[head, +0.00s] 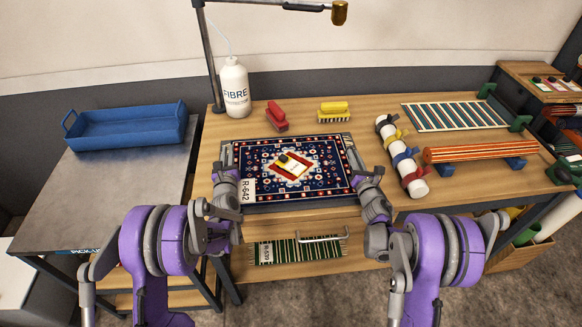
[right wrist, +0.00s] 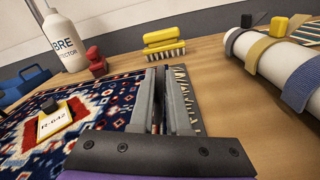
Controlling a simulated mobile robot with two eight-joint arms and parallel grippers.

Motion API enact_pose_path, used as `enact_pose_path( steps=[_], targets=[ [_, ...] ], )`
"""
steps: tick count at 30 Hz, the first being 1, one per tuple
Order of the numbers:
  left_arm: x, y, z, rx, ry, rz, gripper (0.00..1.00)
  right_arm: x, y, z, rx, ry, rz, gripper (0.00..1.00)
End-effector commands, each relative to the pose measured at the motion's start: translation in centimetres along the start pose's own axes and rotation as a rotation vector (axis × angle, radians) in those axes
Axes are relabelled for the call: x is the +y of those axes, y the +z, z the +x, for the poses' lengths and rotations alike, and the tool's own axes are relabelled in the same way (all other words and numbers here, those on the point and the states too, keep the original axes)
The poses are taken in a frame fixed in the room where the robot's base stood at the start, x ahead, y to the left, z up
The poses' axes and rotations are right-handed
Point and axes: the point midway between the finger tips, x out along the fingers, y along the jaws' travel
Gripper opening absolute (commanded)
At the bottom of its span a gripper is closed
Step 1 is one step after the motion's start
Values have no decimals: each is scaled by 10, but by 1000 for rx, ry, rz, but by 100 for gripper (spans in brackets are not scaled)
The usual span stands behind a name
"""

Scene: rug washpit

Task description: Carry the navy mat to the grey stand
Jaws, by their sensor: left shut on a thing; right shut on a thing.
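The navy mat (head: 325,182) is a navy rug with a red and white centre medallion, lying flat at the front of the wooden table. A yellow-edged card (head: 291,167) with a dark clip rests on its middle. My left gripper (head: 228,158) is shut on the mat's left edge. My right gripper (head: 350,152) is shut on its right edge; its fingers (right wrist: 165,100) show close together there in the right wrist view. The fingers hide the gripped edges. The grey stand (head: 95,190) is the grey-topped table at left, with lettering on its front edge.
A blue tray (head: 125,128) stands at the back of the grey stand; its front is clear. Behind the mat are a white bottle (head: 234,88), a red brush (head: 276,117) and a yellow brush (head: 334,112). A strapped white roll (head: 402,157) lies close right.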

Motion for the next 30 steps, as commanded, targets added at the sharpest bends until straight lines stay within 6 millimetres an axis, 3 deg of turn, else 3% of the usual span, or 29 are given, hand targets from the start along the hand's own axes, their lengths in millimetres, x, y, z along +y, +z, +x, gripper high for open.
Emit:
enact_pose_path(
  steps=[20, 26, 30],
  targets=[
    [0, 2, 1, -1, 0, 1, 0, 1, 2, 0, -1, 2, -1, 0],
    [-5, 22, 6, -11, -2, 0, 0, 6, 21, 6, -11, 5, -3, 0],
    [-12, 49, 16, -28, -5, -3, 0, 13, 49, 15, -27, 11, -6, 0]
  ],
)
